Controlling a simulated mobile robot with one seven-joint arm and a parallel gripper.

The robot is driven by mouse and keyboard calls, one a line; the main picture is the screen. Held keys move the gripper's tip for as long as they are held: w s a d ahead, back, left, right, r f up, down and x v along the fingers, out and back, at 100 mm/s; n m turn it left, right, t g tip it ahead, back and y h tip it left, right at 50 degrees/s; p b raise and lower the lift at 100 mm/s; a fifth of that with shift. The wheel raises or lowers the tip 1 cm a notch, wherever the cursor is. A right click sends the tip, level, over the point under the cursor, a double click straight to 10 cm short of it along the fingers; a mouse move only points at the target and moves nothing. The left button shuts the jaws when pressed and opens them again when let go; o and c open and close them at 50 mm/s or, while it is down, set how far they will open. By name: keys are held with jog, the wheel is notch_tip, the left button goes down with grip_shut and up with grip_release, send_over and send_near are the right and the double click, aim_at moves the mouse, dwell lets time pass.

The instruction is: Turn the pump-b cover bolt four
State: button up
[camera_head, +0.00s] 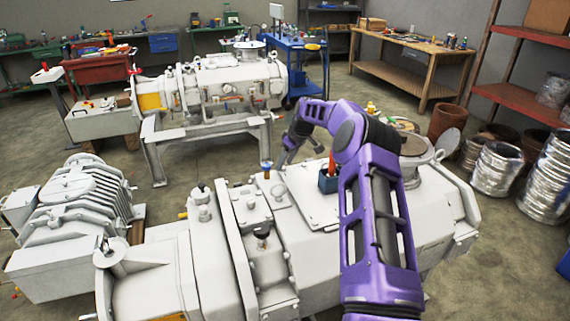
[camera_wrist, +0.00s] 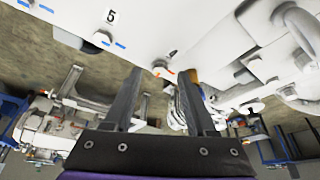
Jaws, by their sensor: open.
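A white pump (camera_head: 330,215) fills the front of the head view, with my purple arm reaching over it. My gripper (camera_head: 286,156) is at the pump's far side, partly hidden by the arm. In the wrist view my gripper (camera_wrist: 160,76) is open, its two dark fingers apart. A bolt head (camera_wrist: 160,65) with a small red-orange mark shows on the white surface between the fingertips; I cannot tell if they touch it. No label four is readable.
A second white pump on a stand (camera_head: 220,85) stands behind. A finned motor unit (camera_head: 72,225) is at left. Pipe fittings (camera_wrist: 300,28) jut out at right in the wrist view.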

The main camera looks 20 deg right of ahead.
jog(key=v, duration=1.6)
jog(key=shift+s+r, duration=0.15)
jog(key=shift+r, duration=0.05)
